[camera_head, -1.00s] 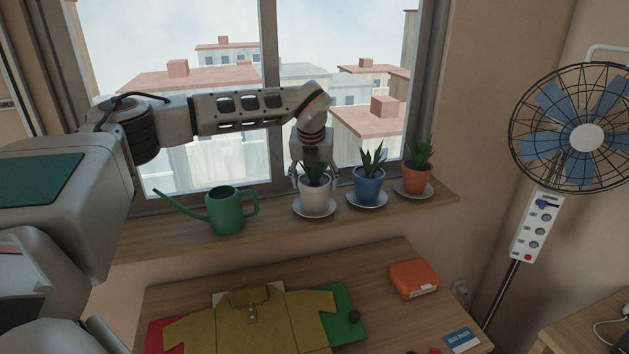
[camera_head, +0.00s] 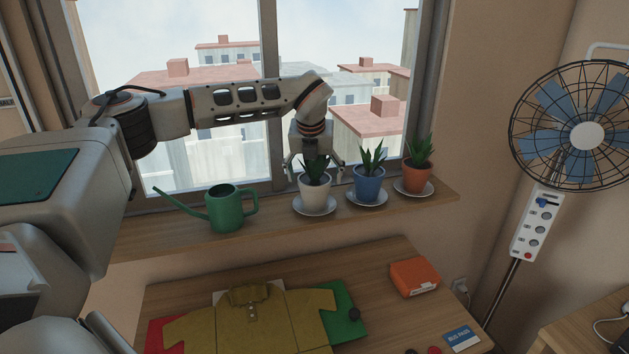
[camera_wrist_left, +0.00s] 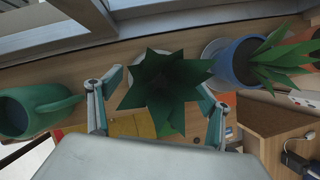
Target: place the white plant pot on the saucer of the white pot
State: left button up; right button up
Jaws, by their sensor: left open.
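The white plant pot (camera_head: 314,188) with a green spiky plant stands upright on its white saucer (camera_head: 329,207) on the windowsill, and appears roughly centred. My left gripper (camera_head: 315,173) is open above the pot, pointing down, with its fingers spread to either side of the plant, apart from the pot. In the left wrist view the plant's leaves (camera_wrist_left: 165,85) lie between the open fingers of my left gripper (camera_wrist_left: 157,108) and hide most of the pot. My right gripper is not in view.
A blue pot (camera_head: 368,188) on a saucer stands close to the right, then a terracotta pot (camera_head: 418,179). A green watering can (camera_head: 226,212) is to the left. The window is behind.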

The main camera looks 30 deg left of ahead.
pick_arm(q)
jog(key=b+v, duration=0.1)
jog(key=v, duration=0.9)
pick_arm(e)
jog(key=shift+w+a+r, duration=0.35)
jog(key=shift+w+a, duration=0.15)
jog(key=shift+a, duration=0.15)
pick_arm(q)
jog(key=shift+s+r, duration=0.1)
